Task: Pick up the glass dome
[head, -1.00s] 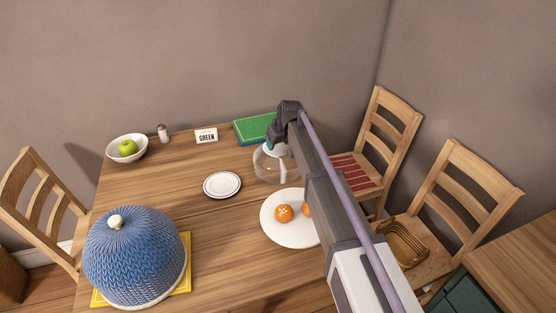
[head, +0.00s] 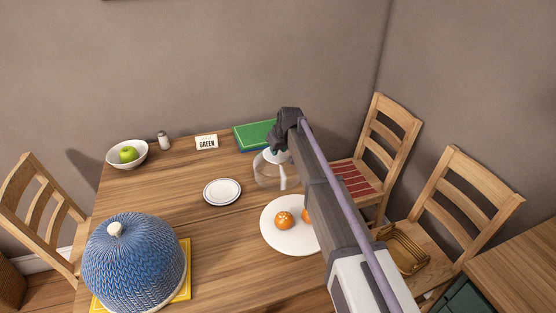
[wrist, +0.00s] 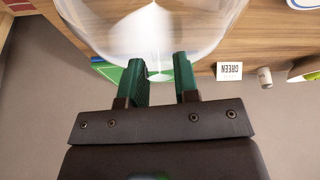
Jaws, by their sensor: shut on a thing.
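The clear glass dome (head: 268,175) is at the right-hand side of the wooden table, between the green book and the plate of oranges. My gripper (wrist: 160,72) is shut on the top of the dome; its green fingers stand on either side of the dome's top in the wrist view. The dome's clear wall (wrist: 205,25) fills the upper middle of that view. In the head view my arm hides the dome's right side and most of the gripper. I cannot tell whether its rim touches the table.
A white plate (head: 275,242) with oranges (head: 284,220) lies in front of the dome. A green book (head: 254,135) lies behind. A small plate (head: 221,192), a sign (head: 206,142), a shaker (head: 163,141) and a bowl (head: 112,158) are left. A blue knitted cover (head: 135,265) stands front left.

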